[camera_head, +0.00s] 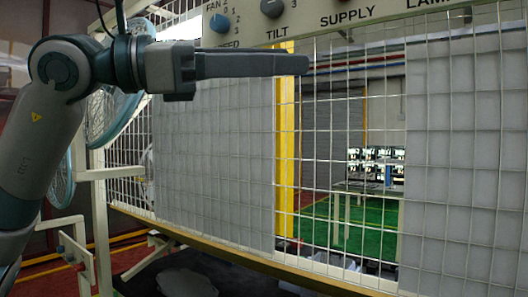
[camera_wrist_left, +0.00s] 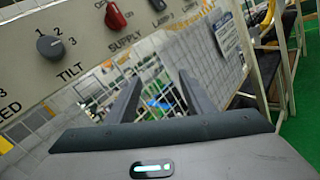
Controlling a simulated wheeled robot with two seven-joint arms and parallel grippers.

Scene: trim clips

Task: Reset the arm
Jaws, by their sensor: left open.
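My left arm comes in from the left in the head view, and its gripper (camera_head: 303,65) points right, level, just under the control panel (camera_head: 318,22). In the left wrist view the two fingers of the left gripper (camera_wrist_left: 160,92) stand apart with nothing between them. The gripper looks apart from the panel and in front of the wire mesh (camera_head: 345,150). My right gripper is in neither view.
The panel carries a blue fan knob (camera_head: 219,23), a dark tilt knob (camera_head: 272,8) and a red supply switch (camera_wrist_left: 115,17). Grey sheets (camera_head: 213,160) cover parts of the mesh. A round fan guard (camera_head: 112,118) and a pale frame post (camera_head: 101,215) stand at left.

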